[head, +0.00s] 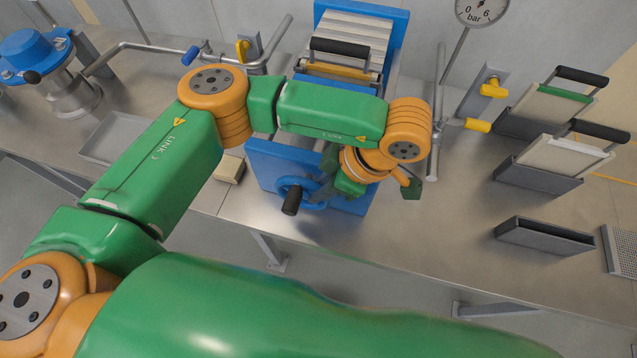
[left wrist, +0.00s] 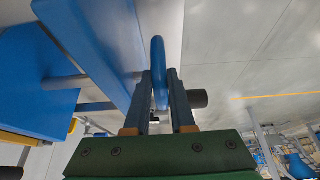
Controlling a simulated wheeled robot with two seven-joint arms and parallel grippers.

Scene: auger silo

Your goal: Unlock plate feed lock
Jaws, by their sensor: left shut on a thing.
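A blue press (head: 352,22) with a stack of pale plates stands on the steel bench. On its blue front plate (head: 270,160) sits a blue handwheel (head: 284,184) with a black knob (head: 291,201). My left gripper (head: 318,188) is at the right side of the handwheel, partly hidden behind my wrist. In the left wrist view its two fingers (left wrist: 162,98) stand on either side of the blue wheel rim (left wrist: 158,62), shut on it. The black knob (left wrist: 198,98) shows just right of the fingers. No part labelled as a plate feed lock can be made out.
Pipes with yellow valve handles (head: 478,125) and a pressure gauge (head: 481,8) stand right of the press. Plates with black handles (head: 555,105) and a dark slotted holder (head: 543,240) are further right. A shallow tray (head: 110,135) and a blue-topped vessel (head: 35,55) are left.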

